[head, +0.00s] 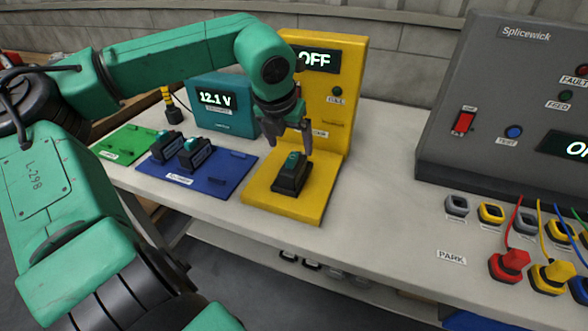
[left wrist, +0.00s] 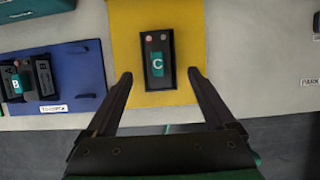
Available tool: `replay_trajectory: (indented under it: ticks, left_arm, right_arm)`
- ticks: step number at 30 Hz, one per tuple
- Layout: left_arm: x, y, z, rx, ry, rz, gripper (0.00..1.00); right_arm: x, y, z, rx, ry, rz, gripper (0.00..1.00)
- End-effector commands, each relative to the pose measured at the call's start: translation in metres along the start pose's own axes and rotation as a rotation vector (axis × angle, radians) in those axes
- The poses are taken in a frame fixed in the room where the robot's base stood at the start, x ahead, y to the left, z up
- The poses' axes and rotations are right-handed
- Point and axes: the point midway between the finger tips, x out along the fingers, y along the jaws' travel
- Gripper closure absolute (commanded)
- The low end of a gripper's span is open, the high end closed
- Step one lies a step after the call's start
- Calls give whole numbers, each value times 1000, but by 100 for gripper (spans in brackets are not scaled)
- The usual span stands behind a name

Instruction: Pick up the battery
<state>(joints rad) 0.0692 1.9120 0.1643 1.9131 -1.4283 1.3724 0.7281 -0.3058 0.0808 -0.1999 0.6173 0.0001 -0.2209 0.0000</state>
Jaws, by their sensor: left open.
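A black battery (head: 292,174) with a teal top sits on the base of the yellow station (head: 262,199). In the left wrist view this battery (left wrist: 158,55) shows a letter C and two round contacts. My left gripper (head: 292,148) is open and empty, above the battery with its fingers pointing down. In the left wrist view its fingertips (left wrist: 160,74) lie to either side of the battery's near end. Two more dark batteries, the left one (head: 166,146) and the right one (head: 194,152), stand on the blue mat (head: 222,180). My right gripper is not in view.
A teal meter (head: 222,98) reading 12.1 V stands behind the blue mat. The yellow station's display (head: 317,59) reads OFF. A green mat (head: 122,144) lies at left. A large grey Splicewick box (head: 455,110) and coloured plugs are at right. The bench between is clear.

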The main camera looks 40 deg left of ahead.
Motion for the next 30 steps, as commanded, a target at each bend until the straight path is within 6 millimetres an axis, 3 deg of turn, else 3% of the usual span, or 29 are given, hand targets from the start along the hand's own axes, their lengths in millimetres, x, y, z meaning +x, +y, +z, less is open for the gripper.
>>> replay_trajectory:
  ticks: [12, 20, 23, 27, 28, 30]
  left_arm:
    - [68, 4, 0, 1, 4, 1, 11]
    - [76, 4, 1, 0, -1, -1, 11]
    - [76, 4, 1, 0, -1, -1, 42]
    - [75, 4, 1, 0, -1, -2, 95]
    - [75, 4, 1, 0, -1, -2, 100]
    - [75, 4, 1, 0, -1, -2, 100]
  right_arm:
    - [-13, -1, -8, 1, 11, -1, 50]
    - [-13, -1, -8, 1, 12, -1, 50]
    - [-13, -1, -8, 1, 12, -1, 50]
    - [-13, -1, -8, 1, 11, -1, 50]
    - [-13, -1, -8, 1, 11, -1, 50]
    - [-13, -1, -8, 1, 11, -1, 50]
